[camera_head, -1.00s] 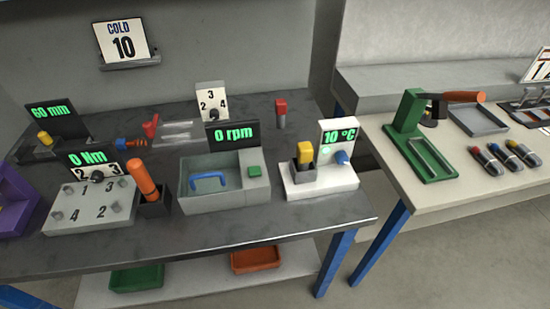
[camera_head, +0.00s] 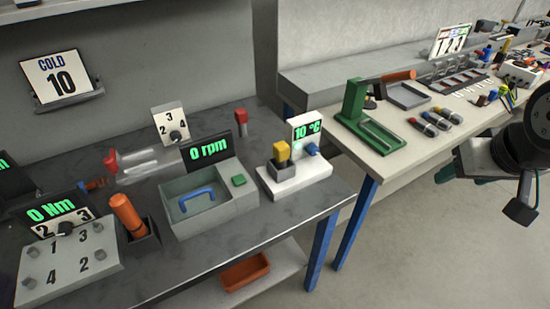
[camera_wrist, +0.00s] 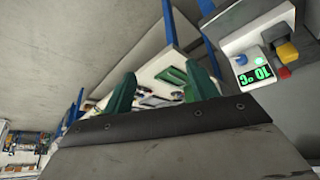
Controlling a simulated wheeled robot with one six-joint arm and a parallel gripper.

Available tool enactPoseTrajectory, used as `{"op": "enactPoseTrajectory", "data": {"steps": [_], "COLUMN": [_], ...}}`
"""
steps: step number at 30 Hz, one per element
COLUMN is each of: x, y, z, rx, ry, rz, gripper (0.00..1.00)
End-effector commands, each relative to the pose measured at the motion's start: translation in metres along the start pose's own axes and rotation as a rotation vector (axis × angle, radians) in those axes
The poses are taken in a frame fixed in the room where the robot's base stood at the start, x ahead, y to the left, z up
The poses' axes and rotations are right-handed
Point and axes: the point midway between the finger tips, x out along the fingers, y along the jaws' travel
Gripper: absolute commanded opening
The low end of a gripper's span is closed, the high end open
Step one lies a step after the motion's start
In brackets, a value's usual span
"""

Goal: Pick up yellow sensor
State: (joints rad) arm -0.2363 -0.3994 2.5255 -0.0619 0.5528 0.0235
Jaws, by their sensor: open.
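The yellow sensor (camera_head: 282,151) stands upright in a dark grey holder on the white temperature unit (camera_head: 300,182), whose display reads 10 °C. In the wrist view the yellow sensor (camera_wrist: 287,52) shows at the upper right, beside the green 10 °C display. My gripper (camera_wrist: 159,70) is open, its two green fingers apart with nothing held between them. The sensor lies to the right of the fingers in that view and is well apart from them. In the head view only part of my arm shows, at the right edge.
A blue knob (camera_head: 312,149) sits close right of the sensor. A grey basin (camera_head: 207,203) with a blue handle stands to its left, and a red-topped post (camera_head: 241,118) behind. The second bench carries a green stand (camera_head: 357,108). A gap separates the benches.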

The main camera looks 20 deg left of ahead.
Motion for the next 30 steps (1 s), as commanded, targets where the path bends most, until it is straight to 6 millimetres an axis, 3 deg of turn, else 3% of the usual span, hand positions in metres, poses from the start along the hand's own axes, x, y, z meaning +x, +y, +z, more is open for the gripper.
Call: {"op": "enactPoseTrajectory", "data": {"steps": [1, 3, 7, 12, 15, 18, 21, 30], "x": [0.024, 0.051, 0.095, 0.132, 0.142, 0.147, 0.149, 0.169], "y": [-0.021, -0.052, -0.12, -0.211, -0.251, -0.277, -0.291, -0.312], "z": [-0.019, -0.044, -0.077, -0.087, -0.082, -0.077, -0.074, -0.089], "rx": [-0.056, -0.12, -0.232, -0.337, -0.372, -0.39, -0.397, -0.4], "ry": [0.052, 0.148, 0.325, 0.522, 0.606, 0.663, 0.693, 0.705], "rz": [-0.026, -0.065, -0.164, -0.315, -0.394, -0.45, -0.48, -0.49], "gripper": [0.58, 0.58, 0.58, 0.58, 0.58, 0.58, 0.58, 0.58]}}
